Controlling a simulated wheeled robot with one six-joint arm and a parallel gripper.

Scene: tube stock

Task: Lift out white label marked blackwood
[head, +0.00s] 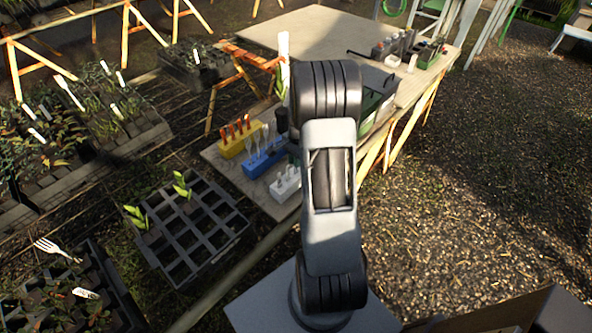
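Several white labels stand in the plant trays on the left: a long one (69,92), a smaller one (114,109) and one low in the front tray (86,293). Pale upright pieces (265,137) stand in a blue block (265,160) on the bench, left of my arm. A tall white upright piece (283,60) shows behind my arm. No writing is legible, so I cannot tell which label is marked blackwood. My arm rises through the middle of the head view and hides part of the bench. I cannot make out my gripper.
A yellow block (237,143) with orange-handled pieces and a white block (286,186) flank the blue block. A mostly empty black cell tray (190,231) holds small seedlings. Gravel (470,200) on the right is open.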

